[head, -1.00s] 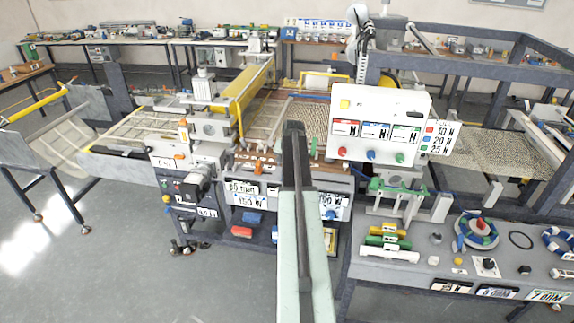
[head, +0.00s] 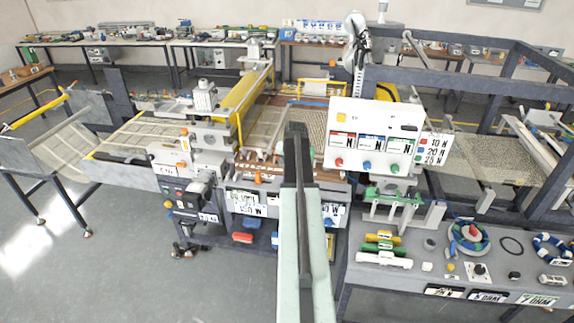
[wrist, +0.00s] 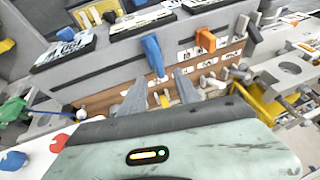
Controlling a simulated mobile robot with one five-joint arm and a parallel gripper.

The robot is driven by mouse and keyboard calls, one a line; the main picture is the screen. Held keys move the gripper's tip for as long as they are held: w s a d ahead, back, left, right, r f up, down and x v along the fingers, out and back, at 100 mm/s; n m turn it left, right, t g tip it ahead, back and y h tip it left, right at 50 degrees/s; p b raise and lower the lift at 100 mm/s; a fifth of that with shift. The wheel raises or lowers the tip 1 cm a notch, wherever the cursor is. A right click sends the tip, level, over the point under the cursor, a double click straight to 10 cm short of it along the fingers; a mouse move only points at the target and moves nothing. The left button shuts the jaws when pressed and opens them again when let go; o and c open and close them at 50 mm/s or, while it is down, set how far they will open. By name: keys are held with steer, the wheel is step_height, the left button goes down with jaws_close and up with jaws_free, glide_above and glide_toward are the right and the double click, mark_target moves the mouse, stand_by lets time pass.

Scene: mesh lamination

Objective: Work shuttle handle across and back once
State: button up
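My gripper (wrist: 158,92) shows in the wrist view with its two grey fingers apart and nothing seen held between them. A blue upright handle (wrist: 153,55) stands just beyond the fingertips, and an orange handle (wrist: 206,40) stands to its right. I cannot tell which one is the shuttle handle. In the head view an orange handle (head: 258,178) is on the machine's front, left of my arm. My arm hides the part of the front behind it, and the gripper.
A white control panel (head: 372,135) with coloured knobs stands right of my arm. A yellow beam (head: 250,92) crosses the machine at left. A grey bench (head: 400,275) with green and yellow parts and rings is at front right. The floor at left (head: 100,275) is clear.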

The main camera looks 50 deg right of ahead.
steer(key=w+d+f+y+b, duration=0.1)
steer(key=f, duration=0.1)
steer(key=f+g+y+b, duration=0.1)
steer(key=f+b, duration=0.1)
steer(key=w+d+f+g+y+b, duration=0.1)
steer(key=f+y+b, duration=0.1)
steer(key=f, duration=0.1)
steer(key=shift+w+d+f, duration=0.1)
steer(key=shift+w+d, duration=0.25)
stand_by(0.4)
steer(key=shift+n, duration=0.3)
jaws_close()
stand_by(1.0)
